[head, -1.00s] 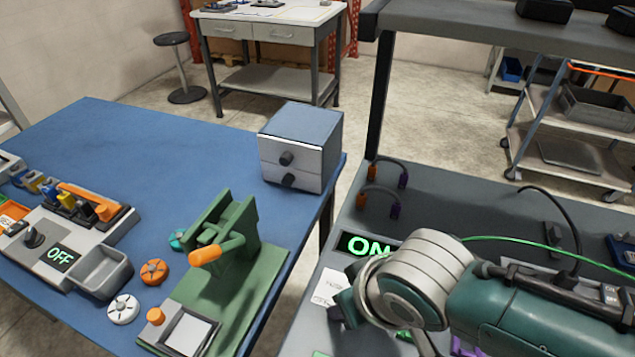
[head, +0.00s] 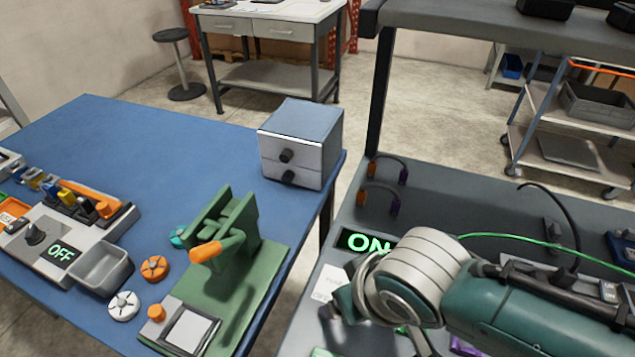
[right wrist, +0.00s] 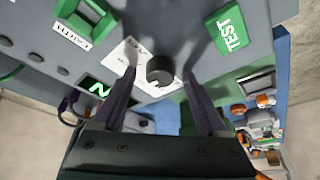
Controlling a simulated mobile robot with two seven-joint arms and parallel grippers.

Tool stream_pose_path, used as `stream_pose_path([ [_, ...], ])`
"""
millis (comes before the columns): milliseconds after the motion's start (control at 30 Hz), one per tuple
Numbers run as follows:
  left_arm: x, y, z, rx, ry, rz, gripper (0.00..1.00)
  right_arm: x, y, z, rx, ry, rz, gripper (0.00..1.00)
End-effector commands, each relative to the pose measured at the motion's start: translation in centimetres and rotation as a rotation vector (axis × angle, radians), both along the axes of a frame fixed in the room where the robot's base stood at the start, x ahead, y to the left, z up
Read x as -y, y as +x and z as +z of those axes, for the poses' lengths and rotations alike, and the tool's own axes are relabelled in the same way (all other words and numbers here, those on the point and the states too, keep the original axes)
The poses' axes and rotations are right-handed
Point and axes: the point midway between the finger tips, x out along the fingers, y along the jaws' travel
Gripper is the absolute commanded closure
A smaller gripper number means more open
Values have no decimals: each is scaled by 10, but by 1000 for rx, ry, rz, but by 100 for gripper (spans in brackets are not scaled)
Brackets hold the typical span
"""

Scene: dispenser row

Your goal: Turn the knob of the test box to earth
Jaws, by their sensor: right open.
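The dark round knob (right wrist: 160,70) shows in the right wrist view, on a white card (right wrist: 137,62) on the grey panel. A green TEST label (right wrist: 229,32) lies to its right and a white EARTH label (right wrist: 69,33) to its upper left. My right gripper (right wrist: 160,78) is open, its two dark fingers on either side of the knob in the picture; I cannot tell whether they touch it. In the head view my right arm hides the knob, with a lit ON display (head: 366,242) and part of the card (head: 328,284) showing beside it. My left gripper is out of view.
A green lever press (head: 225,250), a small drawer cabinet (head: 300,150) and a grey box with an OFF display (head: 60,253) stand on the blue table (head: 130,160). Cables (head: 500,236) run over the right bench. A dark post (head: 379,95) rises at its far left corner.

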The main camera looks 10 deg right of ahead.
Motion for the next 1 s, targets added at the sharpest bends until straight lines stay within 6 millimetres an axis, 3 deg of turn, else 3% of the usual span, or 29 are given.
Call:
stream_pose_path([
  [233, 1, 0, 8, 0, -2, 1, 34, 1, -4, 11, 0, 0, 0, 24],
  [700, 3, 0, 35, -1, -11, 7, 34, 6, -32, 80, 2, 2, -1, 24],
  [1000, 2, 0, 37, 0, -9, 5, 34, 7, -37, 92, 0, 0, 0, 24],
])
